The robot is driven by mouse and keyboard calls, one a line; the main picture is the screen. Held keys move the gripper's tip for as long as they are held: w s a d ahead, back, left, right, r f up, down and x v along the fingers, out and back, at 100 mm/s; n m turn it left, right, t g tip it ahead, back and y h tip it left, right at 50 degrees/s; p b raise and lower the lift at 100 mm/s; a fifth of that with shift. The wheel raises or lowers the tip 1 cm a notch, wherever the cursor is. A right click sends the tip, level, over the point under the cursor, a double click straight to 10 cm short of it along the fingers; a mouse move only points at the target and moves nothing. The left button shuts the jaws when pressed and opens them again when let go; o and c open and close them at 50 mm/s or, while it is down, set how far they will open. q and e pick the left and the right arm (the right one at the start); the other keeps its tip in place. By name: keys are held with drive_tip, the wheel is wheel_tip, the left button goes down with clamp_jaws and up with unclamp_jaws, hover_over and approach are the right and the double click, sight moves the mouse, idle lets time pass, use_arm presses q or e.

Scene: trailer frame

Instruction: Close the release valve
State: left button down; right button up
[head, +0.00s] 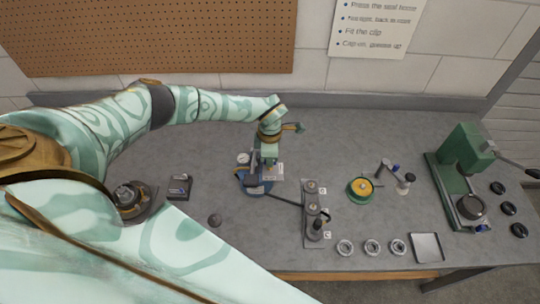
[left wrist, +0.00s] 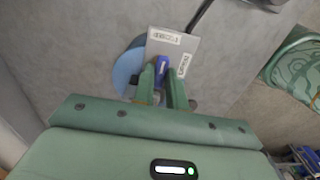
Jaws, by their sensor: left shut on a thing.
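My left gripper (head: 268,158) reaches down over a small pump-like unit with a round blue base (head: 257,189) and a white dial gauge (head: 243,158). In the left wrist view the two green fingers of the left gripper (left wrist: 162,88) are close together, shut on a small blue handle (left wrist: 162,66), which I take to be the release valve. The handle stands in front of a grey plate (left wrist: 177,45) with two white labels too small to read surely. The blue base (left wrist: 124,66) shows beside it. The fingers hide the lower part of the handle. My right gripper is not in view.
A dark hose (head: 285,199) runs from the unit to a grey block with round fittings (head: 313,213). To the right stand a green-and-yellow round part (head: 360,188), several rings (head: 371,247), a square tray (head: 427,247) and a green press (head: 463,150). Bare bench lies between them.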

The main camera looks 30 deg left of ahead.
use_arm(q)
drive_tip(key=shift+w, duration=0.1)
idle(0.3)
drive_tip(key=c, duration=1.4)
unclamp_jaws()
drive_tip(key=shift+c, duration=0.2)
wheel_tip(320, 180, up, 16)
drive_tip(key=shift+r, duration=0.2)
